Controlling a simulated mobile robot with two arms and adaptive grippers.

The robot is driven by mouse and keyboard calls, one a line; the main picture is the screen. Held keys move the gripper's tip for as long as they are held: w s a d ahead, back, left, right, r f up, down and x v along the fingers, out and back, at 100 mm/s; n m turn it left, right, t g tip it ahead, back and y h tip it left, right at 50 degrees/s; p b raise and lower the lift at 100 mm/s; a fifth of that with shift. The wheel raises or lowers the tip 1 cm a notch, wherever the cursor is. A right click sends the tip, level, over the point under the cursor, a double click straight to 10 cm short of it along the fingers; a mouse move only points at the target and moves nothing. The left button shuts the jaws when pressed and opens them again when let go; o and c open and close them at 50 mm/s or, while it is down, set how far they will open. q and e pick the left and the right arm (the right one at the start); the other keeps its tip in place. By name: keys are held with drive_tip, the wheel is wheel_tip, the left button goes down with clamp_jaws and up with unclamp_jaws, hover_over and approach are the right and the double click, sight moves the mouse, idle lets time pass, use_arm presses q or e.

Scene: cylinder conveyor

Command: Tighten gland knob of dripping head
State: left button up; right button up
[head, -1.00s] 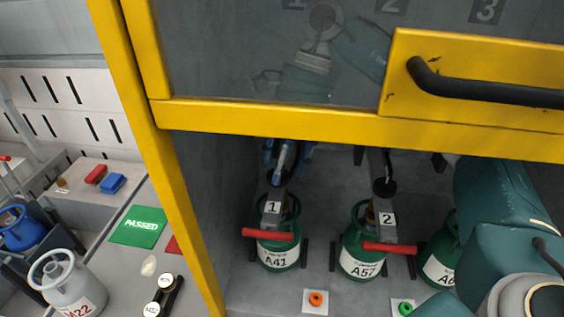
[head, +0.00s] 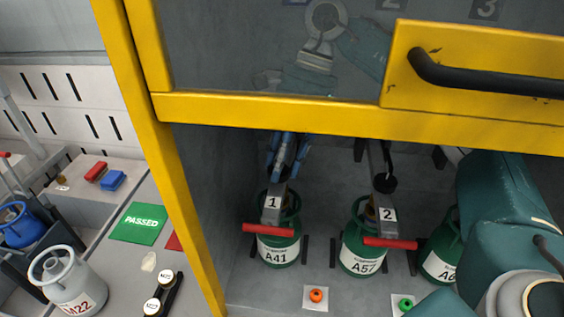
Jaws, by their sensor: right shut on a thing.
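My right gripper (head: 285,158), with blue fingers, reaches down under the yellow door rail to filling head 1 (head: 272,204). It is shut at the top of that head, where the gland knob sits; the fingers mostly hide the knob. Head 2 (head: 387,213) carries a black gland knob (head: 385,183), which is free. Green cylinder A41 (head: 279,252) stands upright under head 1, and A57 (head: 361,262) under head 2. Each head has a red handle across its front. No drip can be made out. My left gripper is not in view.
A yellow-framed guard (head: 270,113) with a black handle (head: 480,80) hangs in front above. A third green cylinder (head: 437,263) is partly behind my right arm. A grey cylinder (head: 72,285) and PASSED mat (head: 140,223) are left.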

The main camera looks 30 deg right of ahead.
drive_tip(key=shift+d+f+m+t+b, duration=0.15)
drive_tip(key=shift+m+t+b, duration=0.25)
drive_tip(key=shift+m+b, duration=0.55)
drive_tip(key=m+t+b, duration=0.1)
drive_tip(key=m, duration=0.2)
drive_tip(key=shift+s, duration=0.15)
drive_tip(key=m, duration=0.1)
drive_tip(key=m+t+b, duration=0.1)
drive_tip(key=m, duration=0.1)
drive_tip(key=shift+s+m, duration=0.2)
drive_tip(key=shift+m, duration=0.05)
drive_tip(key=shift+a+r+m+t+h+b, duration=0.15)
drive_tip(key=shift+m+t+h+b, duration=0.15)
drive_tip(key=shift+m, duration=0.4)
drive_tip(key=shift+a+r+m+t+h+b, duration=0.1)
drive_tip(key=shift+m+t+b, duration=0.1)
drive_tip(key=shift+m+t, duration=0.35)
drive_tip(key=shift+s+m, duration=0.1)
drive_tip(key=shift+m, duration=0.25)
drive_tip(key=o, duration=1.1)
drive_tip(key=shift+f+g, duration=0.1)
drive_tip(key=shift+g, duration=0.15)
drive_tip(key=shift+d, duration=0.15)
